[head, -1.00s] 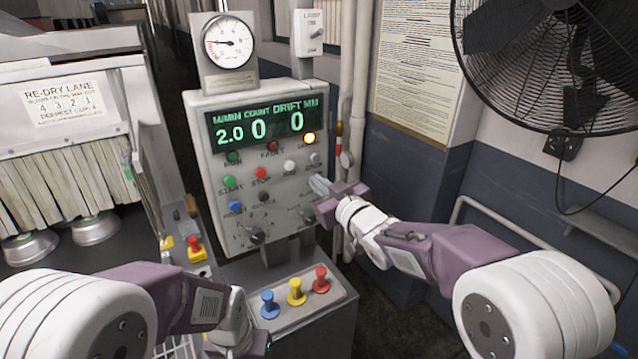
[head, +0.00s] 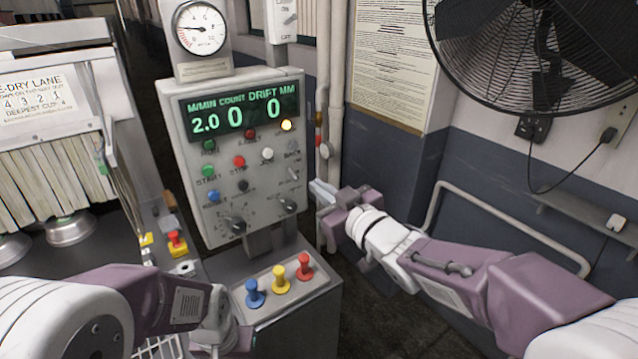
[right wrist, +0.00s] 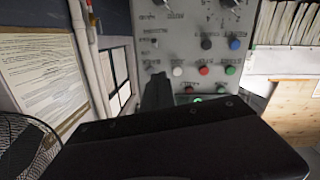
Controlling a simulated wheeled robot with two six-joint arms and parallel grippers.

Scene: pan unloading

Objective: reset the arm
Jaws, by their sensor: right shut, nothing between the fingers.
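My right gripper (head: 322,193) is shut and empty. It hangs in the air just right of the lower right part of the grey control panel (head: 250,200), apart from it as far as I can tell. In the right wrist view the panel (right wrist: 215,20) shows upside down beyond the dark gripper body (right wrist: 180,145). My left arm comes in at the lower left of the head view; its gripper (head: 238,340) sits low beside the pedestal, and its fingers are too hidden to read.
Blue (head: 255,293), yellow (head: 280,279) and red (head: 304,266) knobs stand on the pedestal below the panel. A pipe (head: 336,120) runs up behind my right gripper. A wall rail (head: 510,228) and a caged fan (head: 540,60) are at the right. A red-topped button (head: 176,240) stands left of the panel.

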